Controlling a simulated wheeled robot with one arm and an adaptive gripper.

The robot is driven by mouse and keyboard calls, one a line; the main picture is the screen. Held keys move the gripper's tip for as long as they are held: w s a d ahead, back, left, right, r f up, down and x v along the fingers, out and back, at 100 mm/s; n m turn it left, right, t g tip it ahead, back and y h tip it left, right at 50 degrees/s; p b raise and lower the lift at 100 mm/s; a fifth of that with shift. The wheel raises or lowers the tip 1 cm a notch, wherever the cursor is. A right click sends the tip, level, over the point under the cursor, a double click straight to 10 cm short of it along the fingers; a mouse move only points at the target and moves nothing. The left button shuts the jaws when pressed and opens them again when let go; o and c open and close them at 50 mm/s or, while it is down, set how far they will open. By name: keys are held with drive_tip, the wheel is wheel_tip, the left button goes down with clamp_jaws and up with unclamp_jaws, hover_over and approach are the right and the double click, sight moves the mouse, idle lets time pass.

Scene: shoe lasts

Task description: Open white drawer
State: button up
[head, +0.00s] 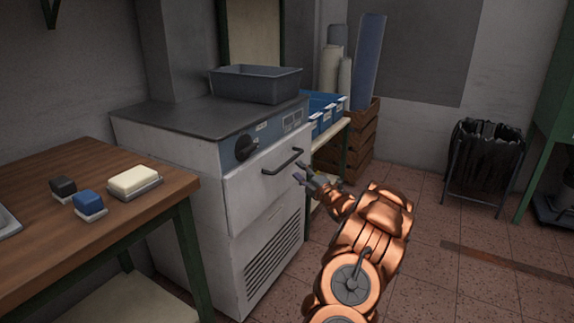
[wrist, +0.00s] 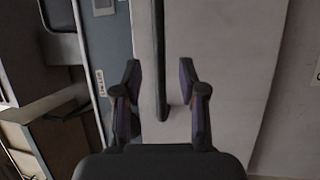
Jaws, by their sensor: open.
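The white drawer (head: 258,186) is the upper front of a white cabinet, below a blue control panel. It looks closed. Its dark bar handle (head: 283,162) runs across the upper part of the drawer front. My gripper (head: 305,174) is at the right end of the drawer, close in front of the handle. In the wrist view, my gripper (wrist: 166,100) is open, with one finger on each side of the dark handle (wrist: 159,60). The white drawer front (wrist: 215,70) lies behind the fingers. I cannot tell whether either finger touches the handle.
A grey bin (head: 256,84) stands on the cabinet top. A wooden table (head: 75,225) with soap-like blocks is at the left. Blue bins (head: 325,118) on a shelf and wooden crates (head: 352,150) stand behind my gripper. The tiled floor (head: 440,220) at the right is mostly clear.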

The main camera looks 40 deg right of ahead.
sight(289, 160)
drive_tip(key=shift+w+d+r+b, duration=0.15)
drive_tip(key=shift+w+r, duration=0.05)
drive_tip(key=shift+w, duration=0.9)
drive_tip(key=shift+w+d+r+b, duration=0.1)
drive_tip(key=shift+w+r, duration=0.1)
drive_tip(key=shift+w, duration=0.85)
drive_tip(key=shift+w+d+r+b, duration=0.15)
drive_tip(key=shift+w+r, duration=0.05)
drive_tip(key=shift+w, duration=0.9)
clamp_jaws()
